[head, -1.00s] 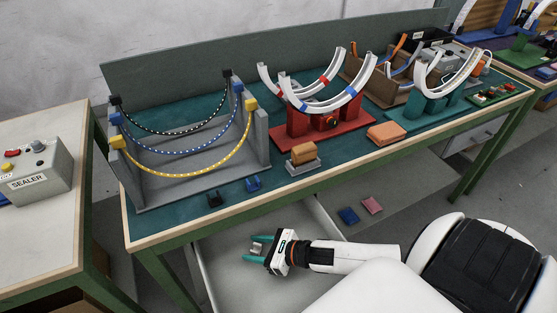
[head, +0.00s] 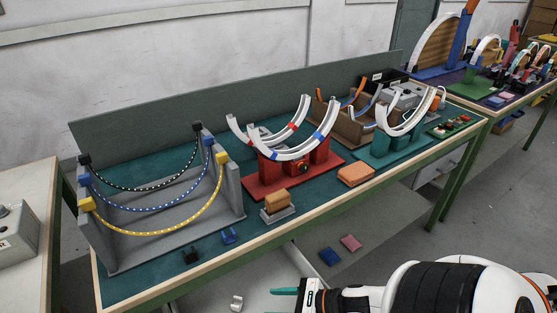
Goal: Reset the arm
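My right gripper (head: 283,302) comes in from the right at the bottom edge of the head view. Its teal fingers point left and stand apart with nothing between them; the lower finger is mostly cut off by the frame edge. A small whitish piece (head: 237,302) lies to the left of the fingertips, clear of them, over the pale surface below the bench top. My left gripper is not in view.
The bench (head: 130,290) holds a grey stand (head: 120,255) with three hanging cords, a red stand (head: 270,185) with white arcs and a teal stand (head: 385,145). An orange block (head: 355,174) lies near the front edge. A sealer box (head: 15,235) stands left.

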